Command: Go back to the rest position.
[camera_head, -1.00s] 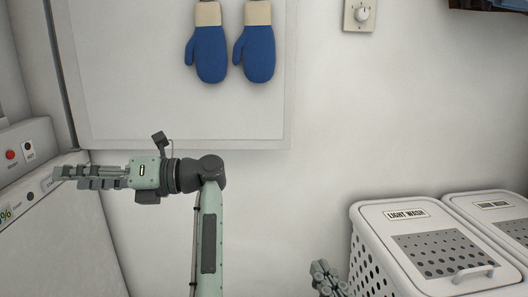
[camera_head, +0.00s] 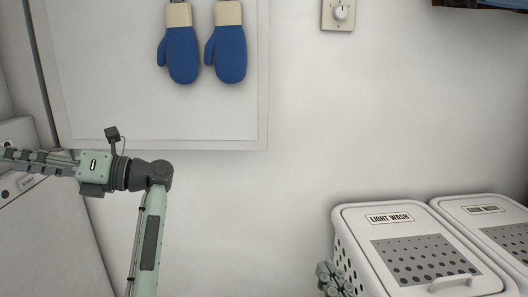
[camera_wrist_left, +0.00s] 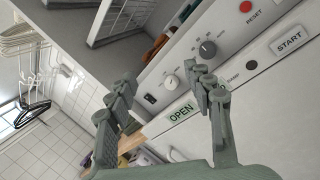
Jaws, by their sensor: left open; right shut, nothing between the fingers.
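My left gripper (camera_head: 20,158) reaches out to the left in the head view, with its tips near or past the picture's left edge. The left wrist view shows its two fingers (camera_wrist_left: 164,85) spread apart, with nothing between them. They are in front of a white machine's control panel (camera_wrist_left: 255,50); I cannot tell the exact gap. My right gripper (camera_head: 331,274) is low at the bottom edge of the head view, just left of the light wash hamper. Its fingers are together and empty, and its arm is out of view.
The white light wash hamper (camera_head: 376,218) stands at lower right beside a second hamper (camera_head: 485,210). Blue mittens (camera_head: 182,55) hang on a wall panel. Hangers (camera_wrist_left: 30,112) show in the left wrist view. Bare wall fills the middle.

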